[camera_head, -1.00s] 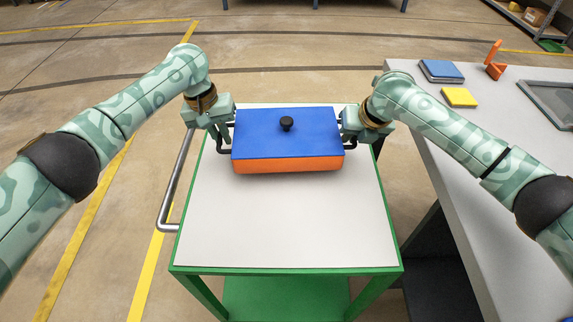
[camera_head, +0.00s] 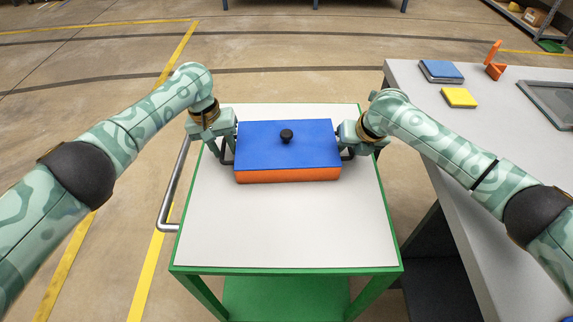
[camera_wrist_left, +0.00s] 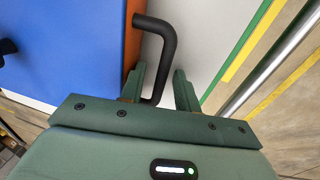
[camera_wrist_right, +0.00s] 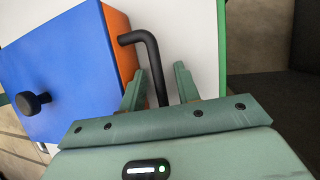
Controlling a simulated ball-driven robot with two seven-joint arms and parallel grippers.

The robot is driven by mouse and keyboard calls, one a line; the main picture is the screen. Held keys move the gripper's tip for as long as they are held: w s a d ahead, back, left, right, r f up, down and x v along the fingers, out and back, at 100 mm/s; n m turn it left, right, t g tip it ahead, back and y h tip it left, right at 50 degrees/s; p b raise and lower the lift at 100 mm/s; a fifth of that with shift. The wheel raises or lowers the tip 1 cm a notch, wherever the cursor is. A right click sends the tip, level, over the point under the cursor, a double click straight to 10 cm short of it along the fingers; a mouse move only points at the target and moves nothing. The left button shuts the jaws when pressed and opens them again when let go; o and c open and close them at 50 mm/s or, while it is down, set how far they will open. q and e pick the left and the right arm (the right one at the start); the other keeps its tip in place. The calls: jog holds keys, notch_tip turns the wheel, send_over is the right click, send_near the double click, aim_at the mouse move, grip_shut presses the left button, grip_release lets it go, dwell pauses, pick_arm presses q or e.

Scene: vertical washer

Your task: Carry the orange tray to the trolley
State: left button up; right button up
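The orange tray (camera_head: 290,175) with a blue lid (camera_head: 262,140) and black knob (camera_head: 286,136) appears to rest flat on the white top of the green-framed trolley (camera_head: 285,230), toward its far end. A black handle sticks out at each side. My left gripper (camera_head: 224,156) is at the left handle (camera_wrist_left: 166,50); its fingers (camera_wrist_left: 160,88) stand apart on either side of the bar, with gaps. My right gripper (camera_head: 350,154) is at the right handle (camera_wrist_right: 152,50); its fingers (camera_wrist_right: 159,88) are also spread around the bar without closing on it.
A metal push bar (camera_head: 172,190) is on the trolley's left side. The near part of the trolley top is clear.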

pick_arm(q)
jog(key=shift+r, duration=0.1)
